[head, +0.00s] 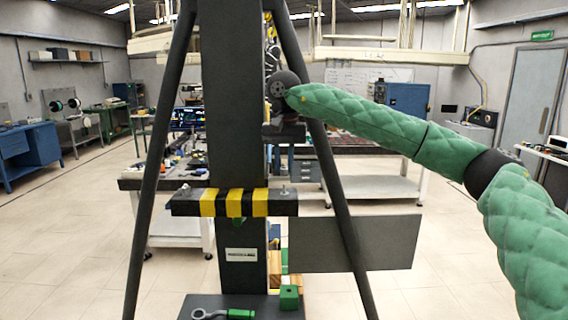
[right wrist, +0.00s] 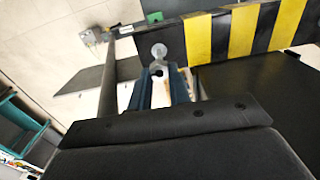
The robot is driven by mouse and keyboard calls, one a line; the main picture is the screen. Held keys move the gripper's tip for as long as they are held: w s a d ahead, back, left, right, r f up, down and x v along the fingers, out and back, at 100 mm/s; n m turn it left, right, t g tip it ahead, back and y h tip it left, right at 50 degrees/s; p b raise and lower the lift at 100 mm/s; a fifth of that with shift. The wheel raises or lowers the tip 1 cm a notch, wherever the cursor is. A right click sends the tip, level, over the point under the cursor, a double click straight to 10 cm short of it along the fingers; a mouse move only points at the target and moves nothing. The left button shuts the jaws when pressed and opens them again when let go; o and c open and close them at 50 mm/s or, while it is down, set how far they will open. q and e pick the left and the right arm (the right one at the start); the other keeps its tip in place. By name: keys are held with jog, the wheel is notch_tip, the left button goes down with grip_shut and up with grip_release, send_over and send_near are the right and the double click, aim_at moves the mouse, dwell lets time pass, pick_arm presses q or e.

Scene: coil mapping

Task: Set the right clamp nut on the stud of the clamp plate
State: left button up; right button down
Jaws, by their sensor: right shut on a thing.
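The clamp plate (head: 235,203) is a dark bar with yellow and black stripes. It lies level across the front of the dark column. A small stud stands up at its right end (head: 283,190), and another at its left end (head: 185,189). My right gripper (head: 286,133) is above the right end of the plate, beside the column, with a clear gap to the stud. In the right wrist view, its blue fingers (right wrist: 159,82) are shut on the small clamp nut (right wrist: 157,70). A round grey piece shows just beyond the fingertips, against the striped plate (right wrist: 222,36). My left gripper is out of view.
The dark column (head: 234,100) and its slanting legs (head: 160,150) stand close to my right gripper. A grey panel (head: 355,243) hangs lower right. A wrench (head: 210,314) and a green block (head: 289,297) lie on the base below. Workbenches stand behind.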

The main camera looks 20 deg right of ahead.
aim_at(285, 168)
jog(key=shift+f, duration=0.15)
jog(key=shift+f+b, duration=0.6)
jog(key=shift+f, duration=0.2)
jog(key=shift+f+b, duration=0.5)
jog(key=shift+f, duration=0.15)
dwell(0.8)
jog(key=m, duration=0.5)
jog(key=shift+f, duration=0.15)
jog(key=c, duration=1.3)
grip_release()
jog(key=shift+o, duration=0.3)
